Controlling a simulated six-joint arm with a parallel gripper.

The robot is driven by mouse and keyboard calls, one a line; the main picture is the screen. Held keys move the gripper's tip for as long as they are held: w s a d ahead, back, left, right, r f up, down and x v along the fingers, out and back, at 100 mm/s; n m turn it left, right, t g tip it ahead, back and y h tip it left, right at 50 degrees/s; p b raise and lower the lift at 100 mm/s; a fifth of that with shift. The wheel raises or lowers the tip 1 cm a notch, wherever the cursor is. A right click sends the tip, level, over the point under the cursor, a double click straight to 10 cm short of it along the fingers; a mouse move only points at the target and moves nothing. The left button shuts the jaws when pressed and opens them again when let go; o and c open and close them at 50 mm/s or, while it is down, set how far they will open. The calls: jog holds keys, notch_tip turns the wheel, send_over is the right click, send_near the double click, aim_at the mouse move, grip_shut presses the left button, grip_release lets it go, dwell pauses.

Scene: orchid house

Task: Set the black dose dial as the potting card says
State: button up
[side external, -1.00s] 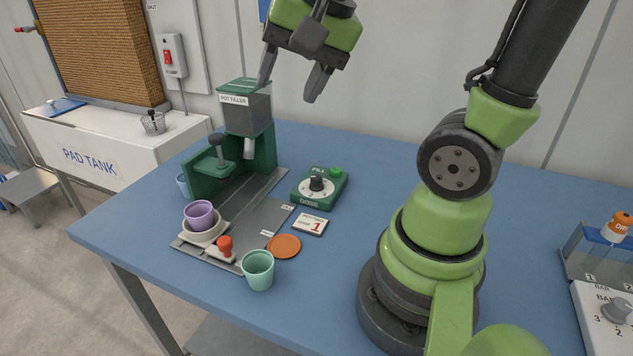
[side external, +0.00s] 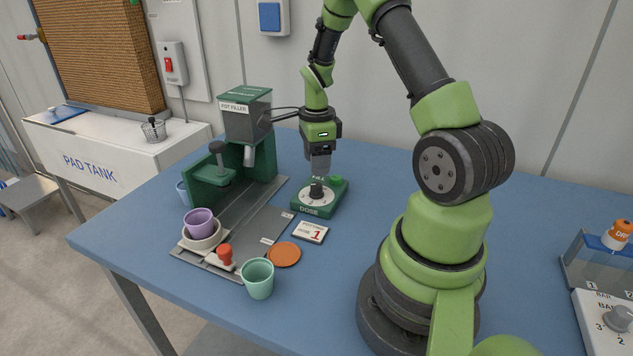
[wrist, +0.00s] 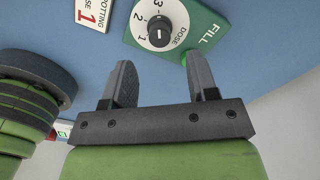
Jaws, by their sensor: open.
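The black dose dial (side external: 317,191) stands on a white numbered face on the green dose box (side external: 301,209). The dial also shows in the wrist view (wrist: 158,26), with 1, 2 and 3 on the face. A pale mark shows on the knob; I cannot tell surely which number it points at. The potting card (side external: 311,232) lies flat in front of the box and shows a red 1; it also shows in the wrist view (wrist: 92,12). My gripper (side external: 319,172) points down just above the dial. In the wrist view its fingers (wrist: 160,65) are apart with nothing between them.
A green FILL button (side external: 337,181) is on the box behind the dial. The pot filler (side external: 243,120) stands to the left, with a purple pot (side external: 199,221) near its track. A red-knobbed slider (side external: 224,254), an orange disc (side external: 284,254) and a mint pot (side external: 257,278) are in front.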

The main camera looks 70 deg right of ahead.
aim_at(317, 184)
notch_tip(317, 184, down, 6)
jog(key=shift+r, duration=0.1)
jog(key=c, duration=0.9)
